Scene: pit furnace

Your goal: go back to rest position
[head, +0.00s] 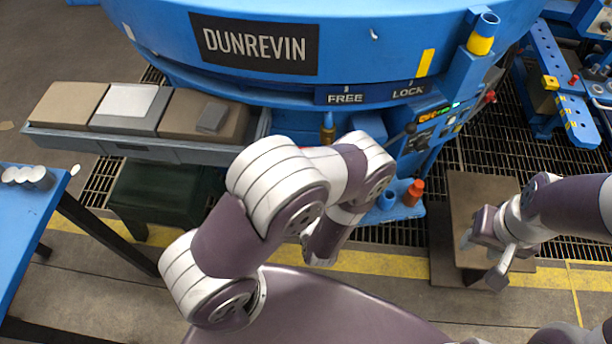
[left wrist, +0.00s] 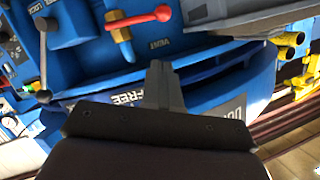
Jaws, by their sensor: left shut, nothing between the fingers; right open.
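My left arm (head: 275,200) is bent across the middle of the head view, in front of the blue furnace. Its gripper is hidden there. In the left wrist view my left gripper (left wrist: 162,82) is shut and empty, with the blue furnace and its FREE label beyond the fingers. Contact with the furnace cannot be told. My right gripper (head: 481,260) is open and empty at the right of the head view, above a brown board on the floor.
The blue furnace (head: 395,45) marked DUNREVIN fills the top, with a FREE/LOCK panel (head: 368,95). A grey tray (head: 130,144) with several blocks is at left. A blue table (head: 25,225) stands far left. In the wrist view, a red-handled valve (left wrist: 120,30) and a grey lever (left wrist: 44,60) stand near.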

